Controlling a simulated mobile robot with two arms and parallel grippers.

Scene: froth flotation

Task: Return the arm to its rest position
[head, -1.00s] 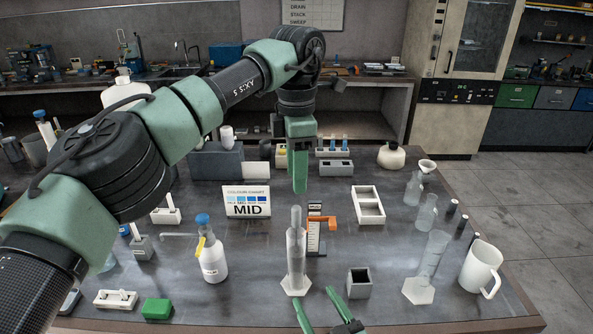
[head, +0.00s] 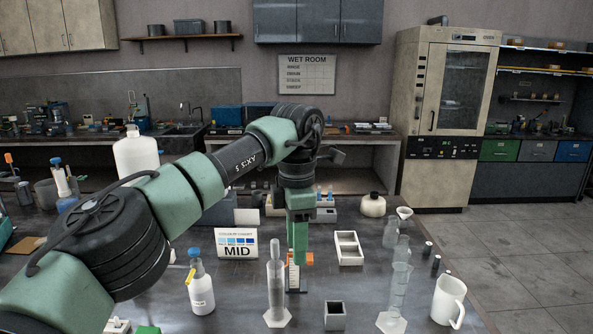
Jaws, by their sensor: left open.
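My left arm comes in from the left and arches over the bench. Its gripper (head: 299,250) points down with green fingers, open, with nothing seen between them. In the picture the fingers overlap the small stand with the orange piece (head: 293,278), hiding part of it. A clear measuring cylinder (head: 277,290) stands upright just left of the fingertips; whether they touch cannot be told. My right gripper is not in view.
A white bottle with a blue cap (head: 200,290) and the MID colour chart (head: 237,244) stand to the left. A grey open box (head: 335,316), a white tray (head: 348,248), another cylinder (head: 397,297) and a white jug (head: 448,302) stand to the right.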

